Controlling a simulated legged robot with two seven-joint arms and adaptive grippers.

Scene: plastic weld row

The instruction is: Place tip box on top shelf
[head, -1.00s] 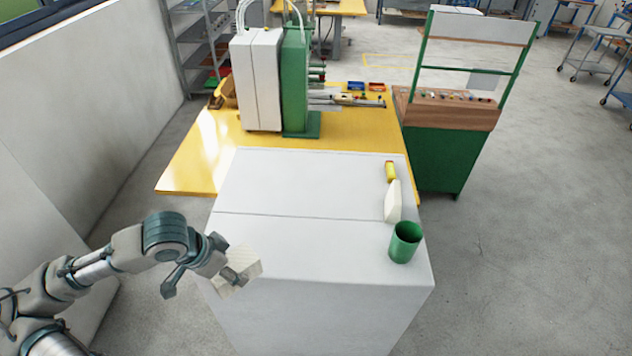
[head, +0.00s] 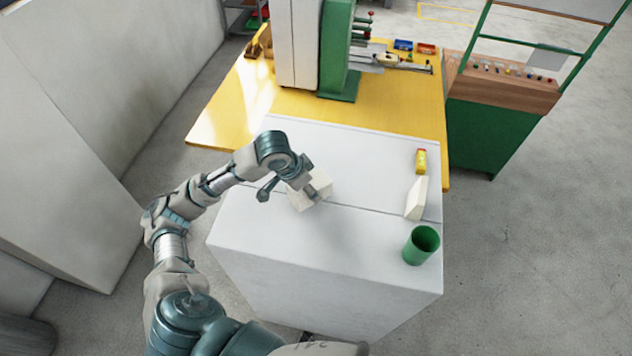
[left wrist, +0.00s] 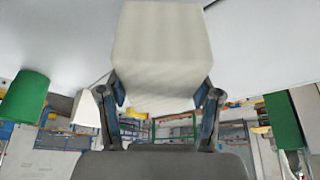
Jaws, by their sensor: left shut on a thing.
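The off-white tip box (head: 308,197) is in my left gripper (head: 296,188), over the left part of the white cabinet top. My left gripper is shut on the box. In the left wrist view the box (left wrist: 161,45) fills the top centre, between the two fingers. I cannot tell whether the box touches the cabinet top. A grey shelf rack (head: 236,17) shows only in part at the top left; its upper part is out of view. My right gripper is not in view.
The white cabinet (head: 330,270) carries a green cup (head: 421,246), a white wedge-shaped item (head: 416,200) and a yellow item (head: 421,162) along its right side. Behind it are a yellow table (head: 225,110) and a white-and-green machine (head: 343,50). The cabinet top's middle is clear.

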